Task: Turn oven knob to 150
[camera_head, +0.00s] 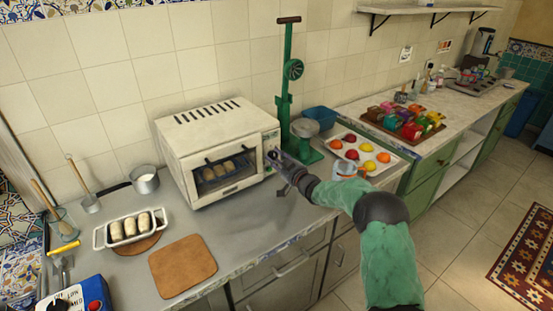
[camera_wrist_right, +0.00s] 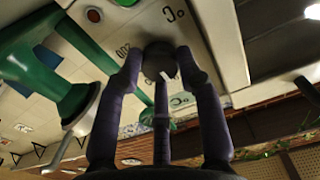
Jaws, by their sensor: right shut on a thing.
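The white toaster oven (camera_head: 212,140) stands on the grey counter with bread rolls showing behind its glass door. My right gripper (camera_head: 276,160) reaches to the control panel at the right of the oven's front. In the right wrist view, my right gripper (camera_wrist_right: 161,66) is shut on the dark round oven knob (camera_wrist_right: 160,58), with fingers on both sides of it. A white mark shows on the knob. Small printed markings sit around it on the panel, but I cannot read which one the mark points to. My left gripper is not in view.
A green juicer press (camera_head: 285,95) stands close to the right of the oven. Beyond it is a tray of fruit (camera_head: 398,165). A white dish of rolls (camera_head: 99,237), a saucepan (camera_head: 145,184) and a brown board (camera_head: 183,265) are at left. The counter before the oven is clear.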

